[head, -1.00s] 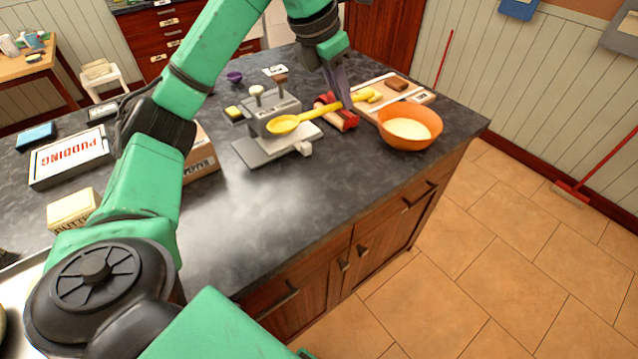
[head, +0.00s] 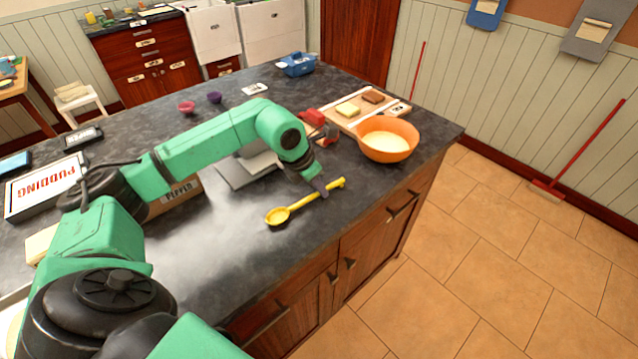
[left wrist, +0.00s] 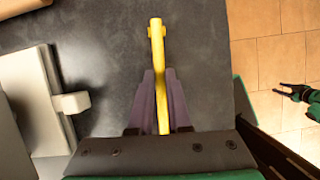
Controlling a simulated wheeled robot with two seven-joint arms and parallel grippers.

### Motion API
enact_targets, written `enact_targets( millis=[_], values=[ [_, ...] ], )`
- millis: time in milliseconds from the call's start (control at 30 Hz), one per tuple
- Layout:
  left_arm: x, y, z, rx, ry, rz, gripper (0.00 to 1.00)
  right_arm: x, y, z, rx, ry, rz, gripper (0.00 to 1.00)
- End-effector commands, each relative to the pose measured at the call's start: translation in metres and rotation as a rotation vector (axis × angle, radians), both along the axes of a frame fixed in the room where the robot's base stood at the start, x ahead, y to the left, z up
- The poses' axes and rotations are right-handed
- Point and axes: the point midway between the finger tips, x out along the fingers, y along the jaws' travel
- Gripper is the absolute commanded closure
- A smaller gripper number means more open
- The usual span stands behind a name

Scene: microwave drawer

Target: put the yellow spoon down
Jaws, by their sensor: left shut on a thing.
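The yellow spoon (head: 301,205) is low over the dark countertop near its front edge, bowl to the left and handle end to the right. My left gripper (head: 323,190) is shut on its handle from above. In the left wrist view the yellow handle (left wrist: 157,70) runs between the purple-grey fingers of my left gripper (left wrist: 160,100); the spoon's bowl is hidden there. I cannot tell whether the spoon touches the counter. My right gripper (left wrist: 288,90) shows small at the right of the left wrist view, its fingers apart and empty, over the floor.
An orange bowl with pale contents (head: 387,139) stands right of the spoon, near a board with food blocks (head: 345,121). A grey device (head: 246,171) is partly hidden behind my left arm. The countertop (head: 225,240) left of the spoon is clear.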

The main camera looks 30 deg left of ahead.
Motion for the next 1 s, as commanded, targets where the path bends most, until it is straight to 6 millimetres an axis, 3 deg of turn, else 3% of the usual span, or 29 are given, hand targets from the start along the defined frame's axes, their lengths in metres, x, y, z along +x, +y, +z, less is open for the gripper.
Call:
enact_targets(
  millis=[233, 267, 333, 767, 867, 1000],
  values=[
    [0.000, 0.000, -0.004, 0.000, -0.001, 0.000, 1.00, 0.000, 0.000, -0.005, 0.000, 0.000, 0.000, 0.50],
    [0.000, 0.000, -0.003, 0.000, -0.001, 0.000, 0.80, 0.000, 0.000, -0.005, 0.000, 0.000, 0.000, 0.50],
    [0.000, 0.000, -0.002, 0.000, -0.001, 0.000, 0.54, 0.000, 0.000, -0.003, 0.000, 0.000, 0.001, 0.50],
    [-0.001, 0.001, 0.000, 0.000, -0.003, 0.001, 0.54, 0.000, 0.000, -0.003, 0.000, 0.000, 0.001, 0.50],
    [-0.006, 0.004, 0.013, 0.002, -0.004, 0.000, 0.54, 0.000, 0.000, -0.011, 0.000, 0.000, 0.001, 0.50],
    [-0.015, 0.008, 0.045, 0.001, -0.010, 0.000, 0.54, 0.000, 0.000, -0.032, -0.001, 0.000, 0.001, 0.50]
  ],
)
